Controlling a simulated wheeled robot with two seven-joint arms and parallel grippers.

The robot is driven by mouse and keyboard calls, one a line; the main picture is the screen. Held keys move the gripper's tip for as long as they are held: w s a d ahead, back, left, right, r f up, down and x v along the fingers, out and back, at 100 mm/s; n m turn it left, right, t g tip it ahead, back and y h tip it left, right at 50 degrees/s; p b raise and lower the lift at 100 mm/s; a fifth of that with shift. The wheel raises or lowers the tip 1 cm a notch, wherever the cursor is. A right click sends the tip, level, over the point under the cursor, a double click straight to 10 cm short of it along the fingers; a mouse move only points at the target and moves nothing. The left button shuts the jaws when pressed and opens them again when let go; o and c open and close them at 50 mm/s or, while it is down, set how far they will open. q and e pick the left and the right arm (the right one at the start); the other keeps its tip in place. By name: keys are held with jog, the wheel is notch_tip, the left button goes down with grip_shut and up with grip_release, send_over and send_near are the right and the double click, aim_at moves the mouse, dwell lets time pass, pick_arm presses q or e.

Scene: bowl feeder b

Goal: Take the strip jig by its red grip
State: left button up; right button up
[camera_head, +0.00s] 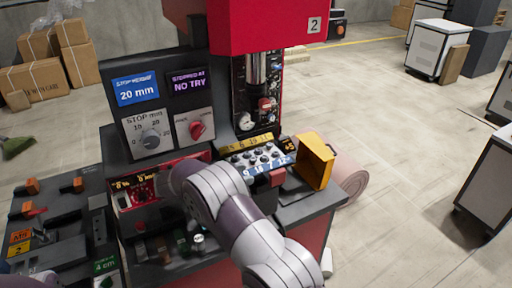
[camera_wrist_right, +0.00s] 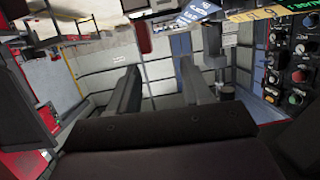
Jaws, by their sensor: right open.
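The strip jig (camera_head: 255,157) lies on the right part of the machine top, with a yellow numbered edge and a row of pale round pieces. Its red grip (camera_head: 277,178) sticks up at its front right end. My right arm reaches across the machine in front of it. The right hand is to the left of the jig and apart from the grip; its fingers are hidden in the head view. In the right wrist view the right gripper (camera_wrist_right: 158,88) is open, with nothing between its fingers. A red piece shows above them; I cannot tell whether it is the grip. My left gripper is out of view.
The dial panel (camera_head: 152,132) stands at the back left. A lower console with orange levers (camera_head: 32,186) is at the left.

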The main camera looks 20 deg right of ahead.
aim_at(277, 176)
jog(key=shift+g, duration=0.5)
jog(key=p+x, duration=0.2)
jog(key=x, duration=0.2)
jog(key=s+p+x, duration=0.1)
jog(key=p+x, duration=0.1)
jog(key=x, duration=0.2)
jog(key=p+x, duration=0.3)
jog(key=x, duration=0.1)
jog(key=shift+s+f, duration=0.15)
jog(key=shift+s, duration=0.2)
jog(key=shift+d+f, duration=0.2)
jog(key=shift+d, duration=0.05)
jog(key=shift+a, duration=0.1)
grip_shut()
jog(key=shift+w+r, duration=0.1)
